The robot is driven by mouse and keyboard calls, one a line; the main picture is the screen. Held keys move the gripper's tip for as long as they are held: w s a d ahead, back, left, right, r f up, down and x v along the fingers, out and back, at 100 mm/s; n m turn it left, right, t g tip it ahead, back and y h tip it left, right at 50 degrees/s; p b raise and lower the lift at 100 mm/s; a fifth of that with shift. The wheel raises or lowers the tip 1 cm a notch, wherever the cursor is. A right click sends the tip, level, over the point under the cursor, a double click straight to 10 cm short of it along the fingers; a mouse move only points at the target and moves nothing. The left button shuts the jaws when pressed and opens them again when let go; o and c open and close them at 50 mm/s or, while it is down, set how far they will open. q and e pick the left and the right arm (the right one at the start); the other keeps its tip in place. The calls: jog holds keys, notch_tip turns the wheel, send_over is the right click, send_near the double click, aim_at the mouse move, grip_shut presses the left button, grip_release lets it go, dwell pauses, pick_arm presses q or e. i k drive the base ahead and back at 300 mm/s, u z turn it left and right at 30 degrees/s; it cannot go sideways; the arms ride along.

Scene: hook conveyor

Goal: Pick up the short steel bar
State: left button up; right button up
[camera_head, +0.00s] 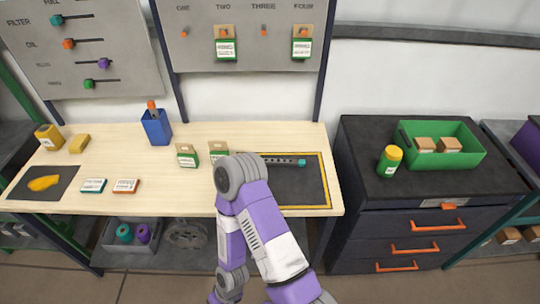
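A short grey bar (283,161) with a row of dark marks and a teal end (302,162) lies across the upper part of a dark mat (300,190) with a yellow border on the wooden table. Its left part runs close behind one of my purple and white arms, so its full length is hidden. That arm rises from the bottom middle and covers the mat's left part. No gripper fingers show on it, and my other arm is out of the picture. I cannot tell whether anything touches the bar.
Two small green-labelled packages (187,156) stand left of the arm. A blue holder (156,128) stands at the table's back. Label boards hang above. A dark drawer cabinet (358,150) at right carries a green crate (470,160) and a yellow-capped jar (389,162).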

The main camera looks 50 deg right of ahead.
aim_at(268, 161)
jog(key=z, duration=1.75)
